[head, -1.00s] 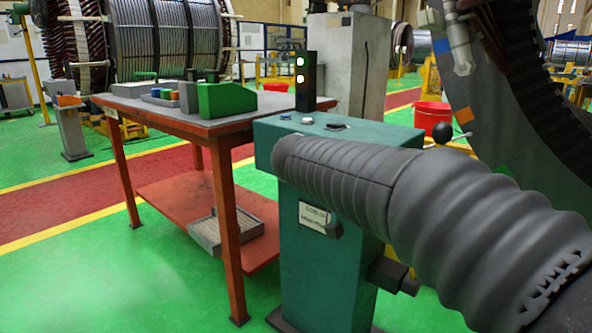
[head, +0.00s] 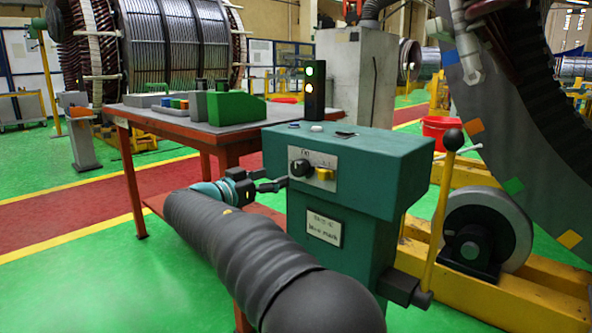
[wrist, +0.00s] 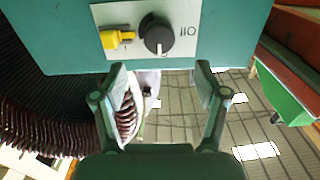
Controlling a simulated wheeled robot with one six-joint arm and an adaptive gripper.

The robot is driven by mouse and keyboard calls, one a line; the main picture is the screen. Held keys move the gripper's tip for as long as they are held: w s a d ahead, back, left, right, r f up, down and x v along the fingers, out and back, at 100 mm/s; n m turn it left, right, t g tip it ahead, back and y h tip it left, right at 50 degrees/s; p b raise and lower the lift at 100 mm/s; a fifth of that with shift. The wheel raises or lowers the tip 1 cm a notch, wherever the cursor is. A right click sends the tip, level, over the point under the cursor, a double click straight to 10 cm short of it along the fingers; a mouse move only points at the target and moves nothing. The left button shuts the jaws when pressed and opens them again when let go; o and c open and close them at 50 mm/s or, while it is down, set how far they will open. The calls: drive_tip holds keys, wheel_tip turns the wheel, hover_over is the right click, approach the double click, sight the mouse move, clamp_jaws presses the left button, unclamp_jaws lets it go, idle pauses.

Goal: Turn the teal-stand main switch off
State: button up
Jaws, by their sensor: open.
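The teal stand (head: 345,155) stands right of centre in the head view. Its front panel (head: 313,180) carries a round black knob (head: 300,167) and a yellow switch piece (head: 325,174). In the wrist view the knob (wrist: 157,35) shows a white line pointing down the picture, with the yellow piece (wrist: 117,38) left of it. My gripper (head: 272,186) is beside the panel's left edge in the head view. In the wrist view my gripper (wrist: 160,76) is open and empty, its fingertips just below the knob in the picture, with no visible contact.
A red-framed table (head: 215,125) with a green block (head: 237,108) stands behind and left. A yellow lever (head: 443,200) with a black ball rises at the stand's right.

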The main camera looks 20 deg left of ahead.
sight(296, 169)
drive_tip(key=x, duration=0.9)
drive_tip(key=shift+w+d+p, duration=0.1)
drive_tip(key=shift+p, duration=0.3)
drive_tip(key=c, duration=1.2)
drive_tip(key=shift+o, duration=0.2)
